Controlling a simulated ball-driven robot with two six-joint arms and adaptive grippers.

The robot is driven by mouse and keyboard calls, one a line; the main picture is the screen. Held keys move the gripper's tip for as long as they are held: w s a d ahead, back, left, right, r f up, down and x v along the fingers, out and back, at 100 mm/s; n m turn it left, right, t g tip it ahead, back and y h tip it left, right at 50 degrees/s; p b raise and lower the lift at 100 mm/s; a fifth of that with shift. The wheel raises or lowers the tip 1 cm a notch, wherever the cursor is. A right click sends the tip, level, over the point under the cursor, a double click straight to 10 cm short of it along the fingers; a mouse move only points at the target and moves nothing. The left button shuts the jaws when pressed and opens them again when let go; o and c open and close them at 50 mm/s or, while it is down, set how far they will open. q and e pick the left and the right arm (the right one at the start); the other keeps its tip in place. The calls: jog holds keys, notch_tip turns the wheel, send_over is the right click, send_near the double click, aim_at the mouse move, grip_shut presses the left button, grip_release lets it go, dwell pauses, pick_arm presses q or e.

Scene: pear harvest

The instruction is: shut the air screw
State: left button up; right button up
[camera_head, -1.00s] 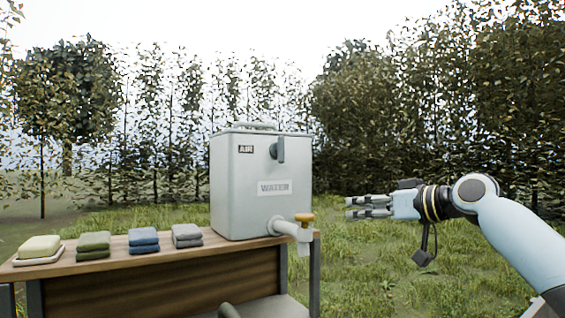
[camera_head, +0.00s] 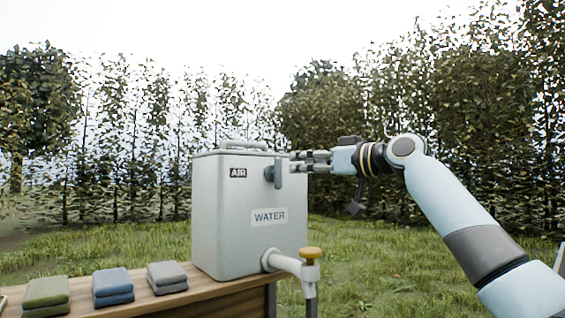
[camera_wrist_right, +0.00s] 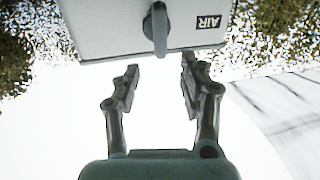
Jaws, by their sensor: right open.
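The air screw (camera_head: 278,173) is a grey knob with a lever hanging straight down, on the upper front of the white water container (camera_head: 215,225), right of its AIR label (camera_head: 238,173). My right gripper (camera_head: 296,161) is open and empty, its fingertips close to the right of the lever. In the right wrist view the image is upside down, and the lever (camera_wrist_right: 159,30) lies ahead, between the directions of the two open fingers (camera_wrist_right: 160,75). The fingers do not visibly enclose it; contact cannot be told. My left gripper is out of view.
The container stands on a wooden table (camera_head: 205,292). A tap with a yellow knob (camera_head: 310,253) sticks out low on its right. Folded green (camera_head: 46,294), blue (camera_head: 113,286) and grey (camera_head: 167,277) cloths lie to the left. Open grass lies to the right.

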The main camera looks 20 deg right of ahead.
aim_at(281, 165)
jog(key=x, duration=0.5)
jog(key=shift+p, duration=0.4)
jog(key=shift+x, duration=0.85)
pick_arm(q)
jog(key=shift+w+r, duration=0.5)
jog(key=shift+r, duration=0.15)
pick_arm(e)
jog(key=shift+s, duration=0.1)
grip_shut()
